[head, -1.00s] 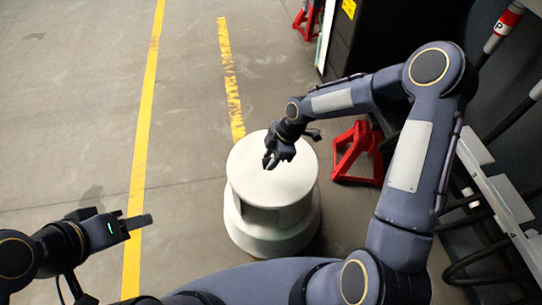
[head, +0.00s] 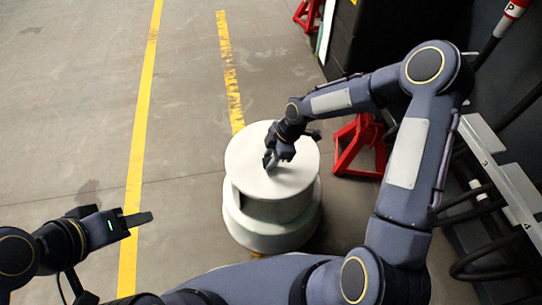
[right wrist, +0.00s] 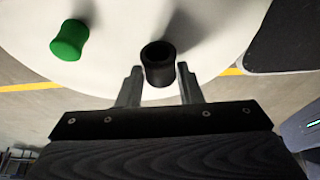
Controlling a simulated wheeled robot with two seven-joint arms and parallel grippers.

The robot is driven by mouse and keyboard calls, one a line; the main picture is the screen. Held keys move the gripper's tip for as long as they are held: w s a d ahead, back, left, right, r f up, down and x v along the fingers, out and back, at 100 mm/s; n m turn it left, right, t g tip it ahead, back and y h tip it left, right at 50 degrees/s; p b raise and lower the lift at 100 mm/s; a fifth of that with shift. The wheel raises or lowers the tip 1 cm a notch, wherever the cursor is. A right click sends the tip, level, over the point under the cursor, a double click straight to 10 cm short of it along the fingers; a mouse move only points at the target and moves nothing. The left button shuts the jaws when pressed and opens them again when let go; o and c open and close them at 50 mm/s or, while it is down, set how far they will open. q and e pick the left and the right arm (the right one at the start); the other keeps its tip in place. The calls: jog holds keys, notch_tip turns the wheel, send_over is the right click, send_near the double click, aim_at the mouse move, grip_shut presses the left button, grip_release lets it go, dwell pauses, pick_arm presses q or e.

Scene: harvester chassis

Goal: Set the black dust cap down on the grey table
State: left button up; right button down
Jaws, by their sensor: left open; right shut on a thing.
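The black dust cap (right wrist: 158,63) is between the fingertips of my right gripper (right wrist: 159,82), which is shut on it. The cap looks like a short dark tube with a hollow, open end facing the camera. The grey table (head: 262,180) is a round, pale pedestal, and its top (right wrist: 115,60) fills much of the right wrist view behind the cap. My right gripper (head: 271,160) is over the table top in the head view; whether the cap touches the top I cannot tell. My left gripper (head: 132,220) is open and empty, above the floor at left.
A green cap (right wrist: 69,40) stands on the table top to the left of the black one. A red stand (head: 358,145) is on the floor just right of the table. Dark machinery and hoses (head: 490,215) line the right side. The floor at left is clear.

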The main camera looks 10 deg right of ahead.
jog(key=c, duration=0.9)
grip_release()
jog(key=shift+f, duration=0.1)
jog(key=p+v, duration=0.2)
jog(key=v, duration=0.5)
jog(key=shift+d+r+p, duration=0.15)
jog(key=shift+r+p, duration=0.15)
jog(key=shift+r, duration=0.1)
